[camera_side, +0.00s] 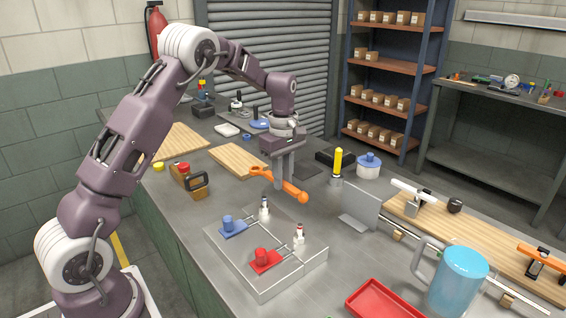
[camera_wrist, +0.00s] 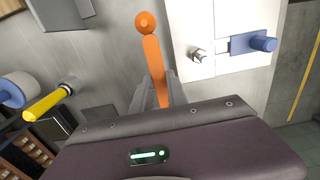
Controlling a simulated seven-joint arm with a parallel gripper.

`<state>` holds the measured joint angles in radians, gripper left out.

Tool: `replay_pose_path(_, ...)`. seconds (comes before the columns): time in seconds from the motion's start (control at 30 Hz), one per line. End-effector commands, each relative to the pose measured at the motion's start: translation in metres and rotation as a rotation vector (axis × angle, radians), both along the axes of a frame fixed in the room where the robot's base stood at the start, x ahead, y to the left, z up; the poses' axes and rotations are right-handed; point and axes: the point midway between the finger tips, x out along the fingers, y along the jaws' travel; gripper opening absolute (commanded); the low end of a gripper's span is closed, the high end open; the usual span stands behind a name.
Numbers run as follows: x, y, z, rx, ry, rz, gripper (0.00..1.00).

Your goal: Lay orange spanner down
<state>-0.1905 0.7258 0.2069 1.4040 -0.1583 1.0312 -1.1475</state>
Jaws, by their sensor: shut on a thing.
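The orange spanner (camera_side: 293,190) is in my gripper (camera_side: 281,182), which is shut on its shaft. In the side view it is held above the grey bench, behind the pump board, and slants down to the right with its rounded end at the right. In the wrist view the spanner (camera_wrist: 151,58) runs away from between the fingers of my gripper (camera_wrist: 160,90), with its round end at the top. Part of the shaft is hidden by the fingers and the gripper body. I cannot tell the exact height of the spanner above the bench.
The pale board (camera_side: 262,268) with blue and red valves stands in front of the spanner. A yellow-handled tool (camera_side: 338,160) and a blue-lidded pot (camera_side: 368,165) stand to the right. A wooden board (camera_side: 238,159) lies to the left. A grey angled plate (camera_side: 360,213) is at the right.

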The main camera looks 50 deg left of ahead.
Motion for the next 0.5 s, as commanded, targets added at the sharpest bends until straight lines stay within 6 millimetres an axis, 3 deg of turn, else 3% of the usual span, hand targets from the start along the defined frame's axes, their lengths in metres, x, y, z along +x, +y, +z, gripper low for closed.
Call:
replay_pose_path(0.3,0.0,0.0,-0.001,0.001,-0.002,-0.004,0.0)
replay_pose_path(0.5,-0.001,0.0,-0.02,0.0,0.001,-0.005,0.0)
